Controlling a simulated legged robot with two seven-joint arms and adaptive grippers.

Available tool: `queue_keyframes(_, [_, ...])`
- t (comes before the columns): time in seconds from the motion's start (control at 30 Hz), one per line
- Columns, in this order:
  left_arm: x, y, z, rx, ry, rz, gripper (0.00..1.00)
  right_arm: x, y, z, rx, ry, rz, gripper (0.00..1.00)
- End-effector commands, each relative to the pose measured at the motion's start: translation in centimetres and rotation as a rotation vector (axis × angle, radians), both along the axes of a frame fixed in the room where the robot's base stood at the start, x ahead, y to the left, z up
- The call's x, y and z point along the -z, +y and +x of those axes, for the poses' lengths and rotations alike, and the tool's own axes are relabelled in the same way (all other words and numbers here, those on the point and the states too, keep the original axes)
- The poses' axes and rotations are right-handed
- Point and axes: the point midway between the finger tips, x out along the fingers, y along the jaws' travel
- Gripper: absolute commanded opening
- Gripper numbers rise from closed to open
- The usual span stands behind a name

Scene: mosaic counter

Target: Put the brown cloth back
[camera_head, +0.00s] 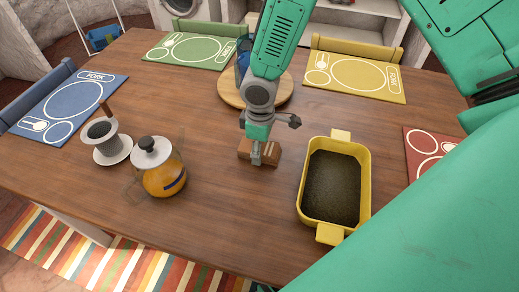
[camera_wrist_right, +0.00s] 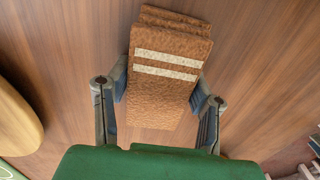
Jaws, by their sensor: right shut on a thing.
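The brown cloth (camera_wrist_right: 172,70) is a folded, layered stack with two white stripes. In the wrist view it sits between the two fingers of my right gripper (camera_wrist_right: 160,88), which is shut on it. In the head view the cloth (camera_head: 270,158) is at the middle of the wooden table, partly hidden by my right gripper (camera_head: 262,153) coming down from above. It looks at or just above the table top; I cannot tell if it touches. My left gripper is not in view.
A yellow pan (camera_head: 308,205) stands right of the cloth. A round wooden board (camera_head: 230,92) lies behind. Blue, green, yellow and red placemats line the edges. Bare table surrounds the cloth.

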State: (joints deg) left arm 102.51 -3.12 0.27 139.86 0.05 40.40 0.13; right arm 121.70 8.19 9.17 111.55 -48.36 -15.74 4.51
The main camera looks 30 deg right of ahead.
Motion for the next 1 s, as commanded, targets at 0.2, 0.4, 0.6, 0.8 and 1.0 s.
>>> queue_keyframes(0.2, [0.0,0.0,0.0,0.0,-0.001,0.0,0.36,0.1,0.0,0.0,0.0,-0.001,0.0,0.05])
queue_keyframes(0.4, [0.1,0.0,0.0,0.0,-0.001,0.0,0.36,0.3,0.0,0.0,0.0,-0.001,0.0,0.68])
queue_keyframes(0.6, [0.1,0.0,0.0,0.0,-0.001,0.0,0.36,0.3,0.0,0.0,0.001,-0.001,0.0,0.68])
queue_keyframes(0.8, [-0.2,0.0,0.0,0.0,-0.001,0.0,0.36,-0.6,0.0,0.1,0.002,-0.004,0.0,0.68])
queue_keyframes(1.0, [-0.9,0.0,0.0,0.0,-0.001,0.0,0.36,-4.5,0.0,0.2,0.003,-0.006,0.001,0.68])
